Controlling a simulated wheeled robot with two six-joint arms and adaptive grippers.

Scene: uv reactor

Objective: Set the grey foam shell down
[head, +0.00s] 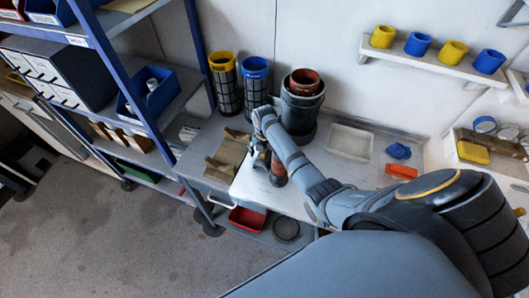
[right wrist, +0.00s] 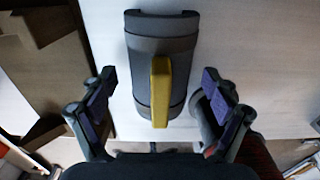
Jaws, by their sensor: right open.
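The grey foam shell (right wrist: 140,45) shows in the right wrist view as a grey half-round piece with a yellow handle bar (right wrist: 160,90) along its middle. It appears to lie on the pale bench top. My right gripper (right wrist: 157,88) is open, with one finger on each side of the shell and a gap on both sides. In the head view the right gripper (head: 262,156) is low over the bench's left part, and I cannot make out the shell there behind it. My left gripper is not in view.
A brown notched cradle (head: 226,154) stands left of the gripper. A red cylinder (head: 278,172) is close to its right. A dark round vessel (head: 300,108) and yellow-topped (head: 223,82) and blue-topped (head: 256,80) cages stand behind. A pale tray (head: 351,142) lies right.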

